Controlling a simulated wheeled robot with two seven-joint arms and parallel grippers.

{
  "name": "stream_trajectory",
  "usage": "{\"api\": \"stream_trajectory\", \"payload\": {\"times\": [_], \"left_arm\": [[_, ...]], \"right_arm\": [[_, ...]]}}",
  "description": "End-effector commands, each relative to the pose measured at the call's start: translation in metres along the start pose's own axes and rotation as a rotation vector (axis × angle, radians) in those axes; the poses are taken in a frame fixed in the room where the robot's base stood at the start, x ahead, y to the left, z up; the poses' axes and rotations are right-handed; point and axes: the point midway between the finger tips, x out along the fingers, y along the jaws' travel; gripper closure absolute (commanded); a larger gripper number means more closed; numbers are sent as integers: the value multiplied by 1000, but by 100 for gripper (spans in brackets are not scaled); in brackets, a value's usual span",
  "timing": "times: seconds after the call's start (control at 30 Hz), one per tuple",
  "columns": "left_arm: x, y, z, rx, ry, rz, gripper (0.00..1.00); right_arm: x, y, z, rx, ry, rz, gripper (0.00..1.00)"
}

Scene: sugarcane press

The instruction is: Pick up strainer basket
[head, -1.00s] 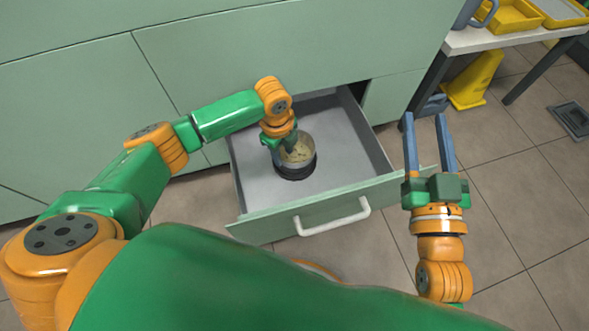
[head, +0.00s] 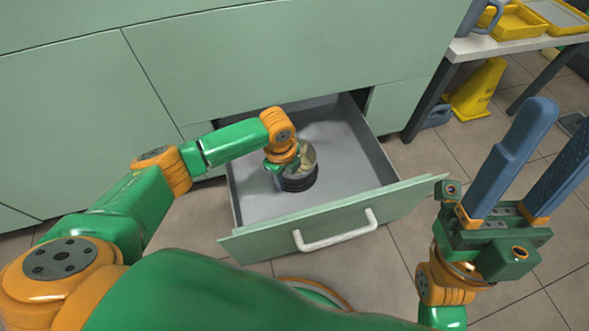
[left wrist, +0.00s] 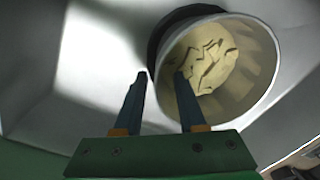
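The strainer basket (head: 307,158) is a round, pale-walled cup inside the open drawer (head: 345,150). It stands with a dark round base or ring (head: 299,183) around its bottom. In the left wrist view the basket (left wrist: 262,70) holds pale bits with dark slivers. My left gripper (head: 280,168) is low at the basket's left side. In the left wrist view its fingers (left wrist: 160,75) are apart, one outside the rim and one over the opening; contact is unclear. The head view hides its fingertips. My right gripper (head: 528,155) is open and empty, raised right of the drawer.
The drawer front with its white handle (head: 335,233) faces me, and its walls surround the basket. Green cabinet fronts (head: 260,60) rise behind. The drawer floor around the basket is clear.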

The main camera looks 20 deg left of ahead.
Motion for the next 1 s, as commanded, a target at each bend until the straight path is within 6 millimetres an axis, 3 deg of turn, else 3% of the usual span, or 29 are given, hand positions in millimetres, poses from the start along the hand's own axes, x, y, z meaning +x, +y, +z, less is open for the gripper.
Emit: {"api": "stream_trajectory", "payload": {"times": [0.23,0.37,0.4,1.0], "left_arm": [[3,0,0,0,0,0,60],[2,0,0,0,0,-1,96],[2,0,0,0,0,0,100],[3,0,0,0,0,0,100]], "right_arm": [[0,0,0,0,10,1,50],[0,0,0,0,9,1,50],[0,0,0,0,9,1,50],[0,0,0,0,8,1,50]]}}
